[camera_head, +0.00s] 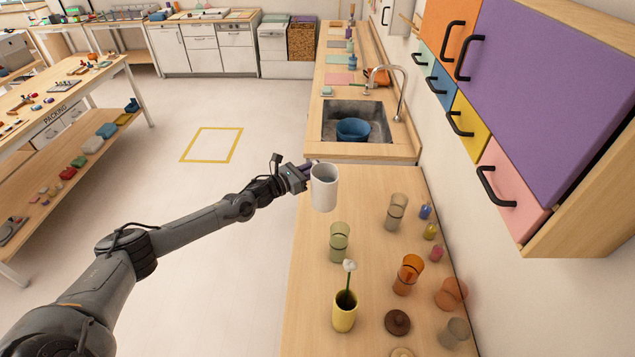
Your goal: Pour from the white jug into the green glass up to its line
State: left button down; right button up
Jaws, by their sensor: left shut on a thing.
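The white jug (324,190) is held in my left gripper (309,176), above the wooden counter near its left edge. The jug looks upright, with its mouth facing up. The gripper is shut on the jug's left side, and its fingers are partly hidden by the jug. The green glass (339,243) stands upright on the counter below the jug and a little to its right, apart from it. A line shows around the glass, but the level inside is too small to tell. My right gripper is not in view.
A yellow vase (344,312) with a white flower stands just in front of the green glass. A grey glass (396,211), an orange glass (408,274) and small bottles stand to the right. Coloured cabinets (545,85) overhang the right side.

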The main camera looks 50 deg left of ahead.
aim_at(318, 164)
pick_arm(q)
jog(key=shift+s+d+r+m+t+p, duration=0.2)
jog(key=shift+d+r+m+t+p, duration=0.1)
jog(key=shift+d+r+m+p, duration=1.45)
jog(key=m, duration=0.1)
jog(key=r+m, duration=0.1)
jog(key=m, duration=0.1)
jog(key=shift+d+r+h, duration=0.2)
jog(key=shift+r+h, duration=0.1)
jog(key=shift+h, duration=0.1)
jog(key=shift+s+d+r+m+t, duration=0.1)
jog(key=shift+d+r+m+t, duration=0.05)
jog(key=shift+m, duration=0.35)
jog(key=shift+s+d+r+m+t, duration=0.1)
jog(key=shift+m+t, duration=0.05)
jog(key=shift+m, duration=0.3)
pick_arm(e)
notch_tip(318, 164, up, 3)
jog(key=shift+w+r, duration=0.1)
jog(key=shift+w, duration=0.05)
pick_arm(q)
jog(key=shift+r+m, duration=0.15)
jog(key=shift+m, duration=0.15)
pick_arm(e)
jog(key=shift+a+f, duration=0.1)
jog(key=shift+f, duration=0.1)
